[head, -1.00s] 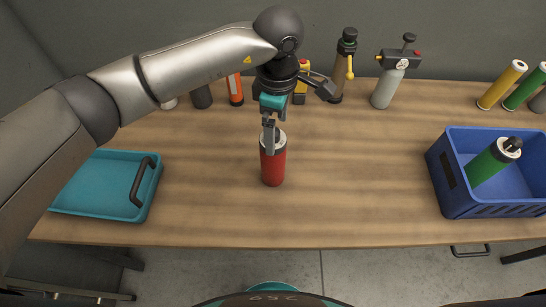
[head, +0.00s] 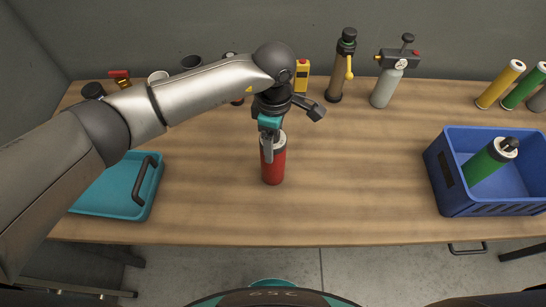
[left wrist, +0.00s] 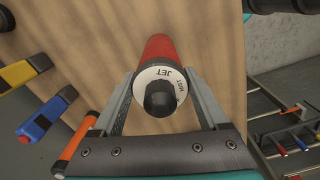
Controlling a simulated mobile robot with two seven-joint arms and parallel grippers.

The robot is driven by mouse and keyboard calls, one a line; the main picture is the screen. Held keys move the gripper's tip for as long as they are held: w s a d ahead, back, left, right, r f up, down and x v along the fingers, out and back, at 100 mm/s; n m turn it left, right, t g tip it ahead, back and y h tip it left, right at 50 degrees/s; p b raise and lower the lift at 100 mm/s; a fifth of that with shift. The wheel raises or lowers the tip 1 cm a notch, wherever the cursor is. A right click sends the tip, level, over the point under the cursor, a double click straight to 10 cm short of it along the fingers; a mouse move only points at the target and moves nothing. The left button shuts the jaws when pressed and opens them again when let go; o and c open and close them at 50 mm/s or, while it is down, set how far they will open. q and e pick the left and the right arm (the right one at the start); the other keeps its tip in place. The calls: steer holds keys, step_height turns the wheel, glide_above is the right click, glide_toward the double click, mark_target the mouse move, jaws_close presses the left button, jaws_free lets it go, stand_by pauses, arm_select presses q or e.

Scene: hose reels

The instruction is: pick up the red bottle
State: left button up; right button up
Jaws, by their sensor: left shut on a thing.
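The red bottle (head: 273,168) stands upright near the middle of the wooden table. It has a pale collar and a dark cap. In the left wrist view the red bottle (left wrist: 159,50) shows its white ring marked "JET" and "MIST" around a black nozzle. My left gripper (head: 268,152) comes down on the bottle from above and is shut on its upper part. In the left wrist view its fingers (left wrist: 162,82) lie on either side of the bottle's top. The finger behind the bottle is mostly hidden in the head view. My right gripper is not in view.
A teal tray (head: 112,212) with a dark handle is at the left. A blue crate (head: 490,203) at the right holds a green bottle (head: 488,160). A brown sprayer (head: 340,70) and a grey cylinder with a gauge (head: 386,85) stand at the back. The table right of the bottle is clear.

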arm_select(q)
jaws_close()
steer(key=shift+r, duration=0.1)
stand_by(0.5)
